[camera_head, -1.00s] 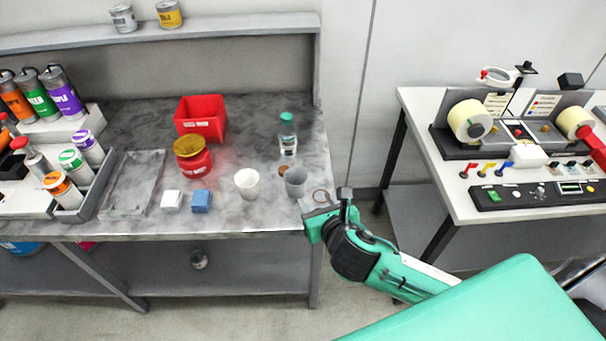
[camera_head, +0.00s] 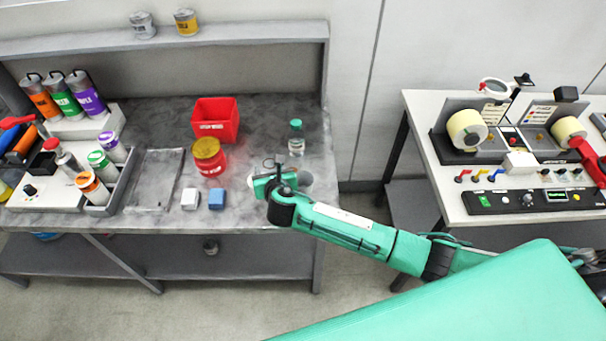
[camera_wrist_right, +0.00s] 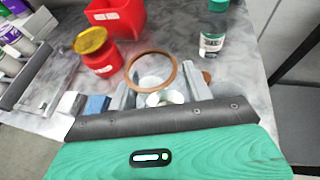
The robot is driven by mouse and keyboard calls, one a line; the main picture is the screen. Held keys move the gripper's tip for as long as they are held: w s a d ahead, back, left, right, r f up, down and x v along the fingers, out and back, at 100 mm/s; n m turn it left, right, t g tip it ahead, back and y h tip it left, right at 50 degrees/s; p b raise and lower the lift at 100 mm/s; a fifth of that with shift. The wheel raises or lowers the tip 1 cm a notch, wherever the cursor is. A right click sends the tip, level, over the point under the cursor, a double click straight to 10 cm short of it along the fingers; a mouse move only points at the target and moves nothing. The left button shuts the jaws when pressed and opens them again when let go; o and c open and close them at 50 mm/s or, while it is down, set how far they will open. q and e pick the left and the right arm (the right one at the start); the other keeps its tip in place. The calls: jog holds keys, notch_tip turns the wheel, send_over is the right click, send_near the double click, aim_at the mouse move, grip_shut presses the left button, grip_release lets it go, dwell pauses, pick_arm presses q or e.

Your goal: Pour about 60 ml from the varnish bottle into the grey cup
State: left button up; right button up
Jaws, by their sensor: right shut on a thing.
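A clear bottle with a green cap, seemingly the varnish bottle (camera_head: 296,146), stands upright on the bench's right part; it also shows in the right wrist view (camera_wrist_right: 212,43). My left gripper is not in view.
A red bin (camera_head: 215,128), a red jar with yellow lid (camera_head: 209,165), and white (camera_head: 190,199) and blue (camera_head: 216,199) blocks stand left of the gripper. The rewinder table (camera_head: 420,105) is right, across a gap.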

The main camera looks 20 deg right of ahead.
jog(key=shift+w+d+r, duration=0.1)
dwell(0.5)
